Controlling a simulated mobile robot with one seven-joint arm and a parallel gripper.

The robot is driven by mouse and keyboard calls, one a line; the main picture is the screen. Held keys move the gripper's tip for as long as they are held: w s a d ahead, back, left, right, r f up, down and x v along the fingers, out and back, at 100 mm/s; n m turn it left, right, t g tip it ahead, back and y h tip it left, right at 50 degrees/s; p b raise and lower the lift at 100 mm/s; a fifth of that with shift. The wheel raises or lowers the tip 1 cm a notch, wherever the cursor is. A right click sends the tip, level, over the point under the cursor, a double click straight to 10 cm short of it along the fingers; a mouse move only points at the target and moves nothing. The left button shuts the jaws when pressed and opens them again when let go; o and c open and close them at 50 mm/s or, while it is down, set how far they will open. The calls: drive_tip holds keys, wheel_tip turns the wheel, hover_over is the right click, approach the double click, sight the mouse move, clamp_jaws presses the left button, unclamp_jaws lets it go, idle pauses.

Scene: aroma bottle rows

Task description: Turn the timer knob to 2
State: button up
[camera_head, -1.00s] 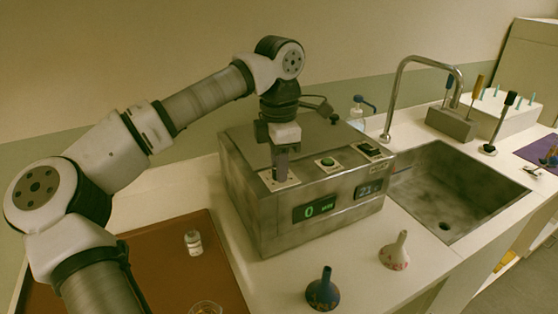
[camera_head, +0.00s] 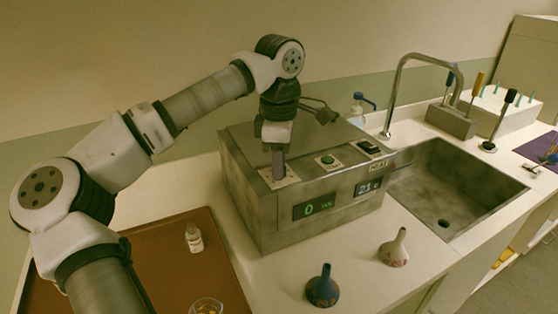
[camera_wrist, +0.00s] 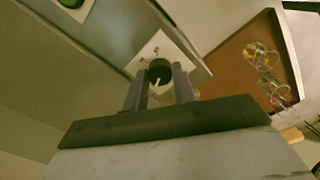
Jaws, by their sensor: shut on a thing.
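The timer knob (camera_wrist: 159,71) is a small dark round knob with a pale pointer mark, on a white square plate (camera_wrist: 175,40) on top of a metal box. In the wrist view my gripper (camera_wrist: 160,82) has its two fingers on either side of the knob, shut on it. In the head view my gripper (camera_head: 278,168) points straight down onto the plate and hides the knob. The green display (camera_head: 311,208) on the box's front reads 0. The number the pointer faces cannot be read.
The metal box (camera_head: 270,225) also carries a green button (camera_head: 327,160), a black switch (camera_head: 369,147) and a second display (camera_head: 368,187). A brown tray (camera_head: 160,262) with a small bottle (camera_head: 194,237) lies left. Two funnels stand in front. A sink (camera_head: 450,190) is right.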

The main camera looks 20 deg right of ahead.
drive_tip(key=o, duration=1)
drive_tip(key=shift+r, duration=0.1)
wheel_tip(320, 180, up, 14)
drive_tip(key=b, duration=0.1)
drive_tip(key=shift+s+f, duration=0.1)
drive_tip(key=shift+f, duration=0.15)
